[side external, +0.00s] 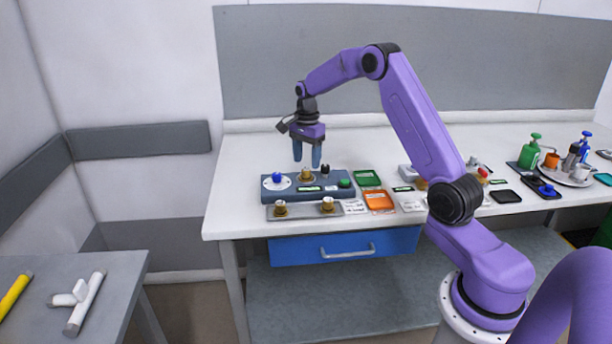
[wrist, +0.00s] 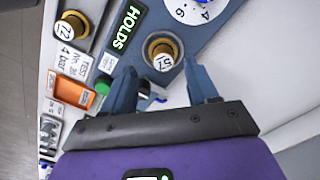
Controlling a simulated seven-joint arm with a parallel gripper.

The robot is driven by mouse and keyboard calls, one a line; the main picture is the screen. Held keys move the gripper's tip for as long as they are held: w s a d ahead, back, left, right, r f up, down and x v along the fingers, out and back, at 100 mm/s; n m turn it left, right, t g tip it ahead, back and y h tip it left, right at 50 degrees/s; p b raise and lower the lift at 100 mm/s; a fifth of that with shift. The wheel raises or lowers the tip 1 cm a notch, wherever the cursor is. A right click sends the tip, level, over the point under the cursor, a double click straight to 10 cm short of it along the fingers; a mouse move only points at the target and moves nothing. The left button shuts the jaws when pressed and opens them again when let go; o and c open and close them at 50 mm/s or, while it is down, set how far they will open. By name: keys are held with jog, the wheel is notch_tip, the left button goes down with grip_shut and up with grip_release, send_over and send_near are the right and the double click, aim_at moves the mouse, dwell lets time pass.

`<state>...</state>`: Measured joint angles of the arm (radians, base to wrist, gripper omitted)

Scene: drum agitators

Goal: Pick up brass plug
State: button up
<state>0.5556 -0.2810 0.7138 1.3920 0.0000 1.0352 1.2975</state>
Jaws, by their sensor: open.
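A brass plug (side external: 306,175) sits upright on the blue-grey panel box (side external: 333,193) on the white bench. In the wrist view this plug (wrist: 163,52) has a pale cap marked 57. Two more brass plugs, a left one (side external: 280,209) and a right one (side external: 327,205), stand on a grey strip in front of the box. My gripper (side external: 307,161) is open and empty, pointing down just above the plug on the box. In the wrist view its fingertips (wrist: 160,70) lie apart near plug 57.
A white dial with a blue knob (side external: 277,178), a black knob (side external: 325,170) and a green button (side external: 344,183) crowd the box top. Green (side external: 367,177) and orange (side external: 379,200) trays lie to the right. The bench left of the box is clear.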

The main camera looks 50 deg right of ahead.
aim_at(306, 169)
jog(key=f, duration=0.4)
jog(key=shift+w+d, duration=0.1)
jog(key=shift+w, duration=0.1)
jog(key=shift+c, duration=0.3)
grip_shut()
jog(key=shift+r, duration=0.1)
